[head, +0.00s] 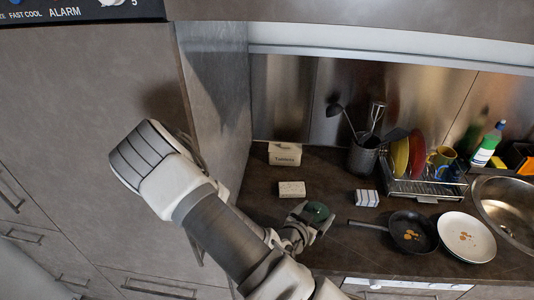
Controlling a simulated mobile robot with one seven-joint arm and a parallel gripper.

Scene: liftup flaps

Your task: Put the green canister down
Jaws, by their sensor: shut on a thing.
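The green canister (317,211) is dark green and round from above. My gripper (314,217) is shut on it, low over the counter (350,262) near its front edge. My arm comes in from the front and hides part of the counter to the left of the canister. I cannot tell whether the canister's underside touches the counter.
A small beige box (291,189) and a striped box (366,198) stand behind the canister. A frying pan (412,231) and white plate (467,238) lie to the right. A utensil holder (363,156), dish rack (425,189) and sink (508,210) are farther back and right.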

